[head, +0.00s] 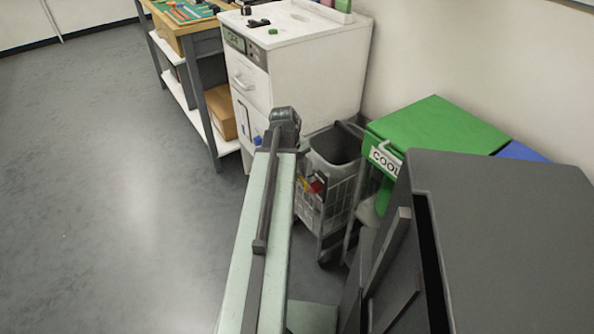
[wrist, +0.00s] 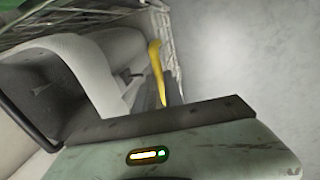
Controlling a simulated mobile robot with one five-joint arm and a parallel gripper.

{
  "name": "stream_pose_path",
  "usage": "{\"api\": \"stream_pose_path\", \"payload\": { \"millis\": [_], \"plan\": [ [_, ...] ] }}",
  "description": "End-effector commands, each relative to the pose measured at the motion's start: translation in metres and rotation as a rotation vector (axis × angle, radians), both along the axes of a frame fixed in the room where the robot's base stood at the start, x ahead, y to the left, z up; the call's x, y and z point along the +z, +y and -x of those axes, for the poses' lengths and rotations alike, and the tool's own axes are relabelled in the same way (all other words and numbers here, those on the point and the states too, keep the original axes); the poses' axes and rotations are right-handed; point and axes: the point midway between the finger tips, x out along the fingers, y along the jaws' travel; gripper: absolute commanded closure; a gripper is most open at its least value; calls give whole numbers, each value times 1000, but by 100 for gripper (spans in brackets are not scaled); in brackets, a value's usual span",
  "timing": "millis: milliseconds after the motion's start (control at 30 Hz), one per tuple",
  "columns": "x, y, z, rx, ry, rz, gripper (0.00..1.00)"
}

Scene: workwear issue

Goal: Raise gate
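A wire-mesh panel (head: 325,207), which may be the gate, is on the side of a wheeled trolley in the middle of the head view. Part of the wire mesh (wrist: 50,22) shows at the top left of the wrist view. My arm reaches forward in the head view, and its dark end with my gripper (head: 286,126) is left of the trolley, in front of the white cabinet. In the wrist view, a dark bar of my gripper (wrist: 165,122) crosses the pale green housing. The fingertips are not clear, and I see nothing clearly held.
A grey bin (head: 337,148) sits in the trolley. A green-topped box (head: 440,125) and a dark grey cabinet (head: 510,240) crowd the right. The white cabinet (head: 310,75) stands behind. A yellow strip (wrist: 157,70) shows in the wrist view. The floor (head: 90,190) at left is clear.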

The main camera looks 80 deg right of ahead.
Motion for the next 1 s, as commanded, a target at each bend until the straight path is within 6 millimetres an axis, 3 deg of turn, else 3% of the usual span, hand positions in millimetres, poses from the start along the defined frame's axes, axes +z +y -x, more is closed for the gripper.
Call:
{"api": "stream_pose_path", "payload": {
  "millis": [33, 67, 100, 467, 900, 1000],
  "plan": [
    [1, -1, 1, -1, 2, 2, 76],
    [1, -1, 1, -1, 2, 2, 68],
    [0, -1, 1, -1, 1, 2, 66],
    [4, 0, 0, 0, 1, 1, 66],
    [73, 9, -9, -1, 1, 2, 66],
    [80, 10, -10, -1, 1, 2, 66]
  ]
}}
